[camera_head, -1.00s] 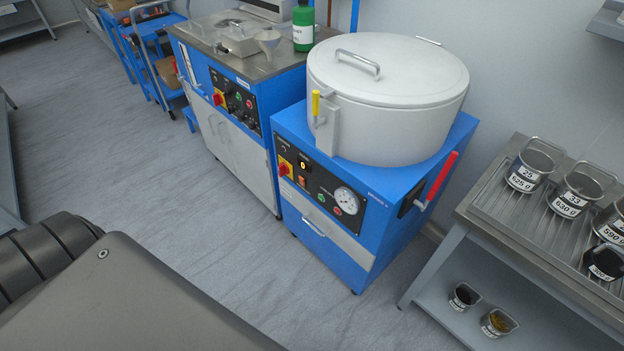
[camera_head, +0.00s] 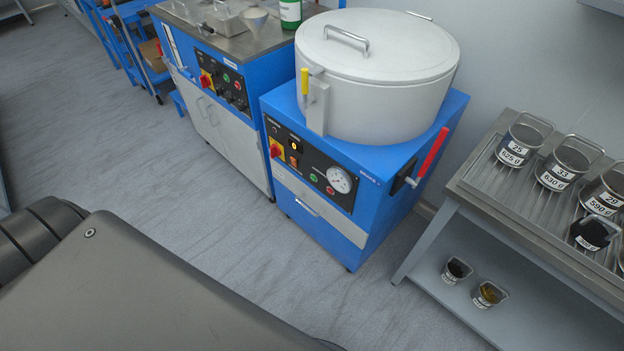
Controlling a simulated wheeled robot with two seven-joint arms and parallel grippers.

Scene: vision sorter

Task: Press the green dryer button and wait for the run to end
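The dryer (camera_head: 345,225) is a blue cabinet with a large white lidded drum (camera_head: 385,95) on top; the lid looks shut. Its black front panel carries a green button (camera_head: 313,177) with a red button (camera_head: 330,190) to its right. A round gauge (camera_head: 340,180), a small lit orange display (camera_head: 296,147) and a red-and-yellow switch (camera_head: 275,150) are on the same panel. A yellow-handled latch (camera_head: 305,82) stands upright at the drum's left, and a red lever (camera_head: 432,152) is on the cabinet's right side. Neither of my grippers is in view.
Another blue machine (camera_head: 222,90) with a steel top, also with coloured buttons, stands left of the dryer. A metal rack table (camera_head: 480,190) with several labelled metal pots is at the right; two small pots sit on its lower shelf. Grey floor (camera_head: 200,230) before the dryer is clear.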

